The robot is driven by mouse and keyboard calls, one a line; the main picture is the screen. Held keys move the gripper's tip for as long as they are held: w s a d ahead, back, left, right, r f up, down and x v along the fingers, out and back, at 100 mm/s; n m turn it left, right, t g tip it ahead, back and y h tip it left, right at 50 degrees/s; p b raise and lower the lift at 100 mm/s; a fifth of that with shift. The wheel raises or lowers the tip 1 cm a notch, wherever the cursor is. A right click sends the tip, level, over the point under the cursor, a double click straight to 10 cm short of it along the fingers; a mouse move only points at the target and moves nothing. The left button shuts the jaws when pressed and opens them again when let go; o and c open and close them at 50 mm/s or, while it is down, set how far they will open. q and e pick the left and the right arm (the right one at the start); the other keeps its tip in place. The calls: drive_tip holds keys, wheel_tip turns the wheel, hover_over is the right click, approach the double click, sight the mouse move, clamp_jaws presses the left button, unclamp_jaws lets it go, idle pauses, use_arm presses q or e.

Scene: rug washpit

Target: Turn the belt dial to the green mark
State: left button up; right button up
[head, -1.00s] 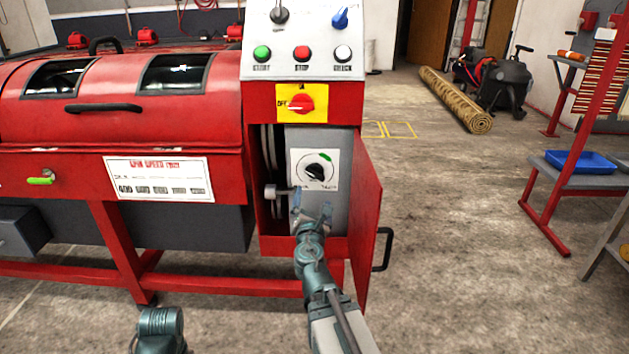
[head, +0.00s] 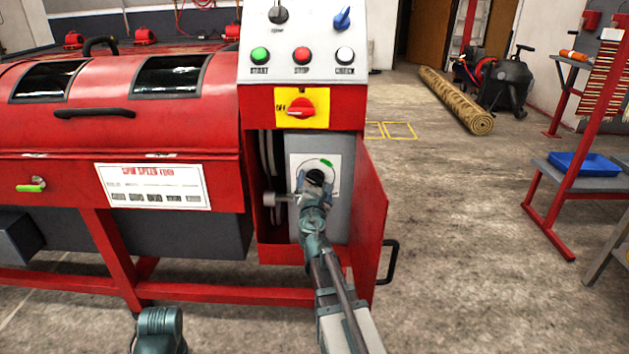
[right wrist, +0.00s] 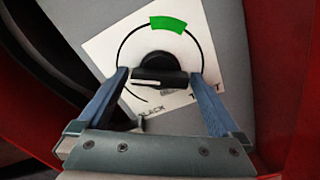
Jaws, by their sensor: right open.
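The belt dial (head: 315,176) is a round black knob on a white plate in the opened cabinet of the red machine. It also shows in the right wrist view as a black knob (right wrist: 157,66) with a raised bar, inside a thin black arc. The green mark (right wrist: 168,24) is on the arc above the knob in the wrist view, and at the dial's upper right (head: 327,163) in the head view. My right gripper (head: 314,190) is open, its blue fingers (right wrist: 157,77) on either side of the knob's bar with gaps.
The cabinet's red door (head: 367,225) stands open close to the right of my arm. Above are the red switch (head: 301,107) and the panel buttons.

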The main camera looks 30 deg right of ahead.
drive_tip(key=shift+w+d, duration=0.3)
drive_tip(key=shift+w, duration=0.2)
drive_tip(key=c, duration=1.1)
drive_tip(key=shift+c, duration=0.2)
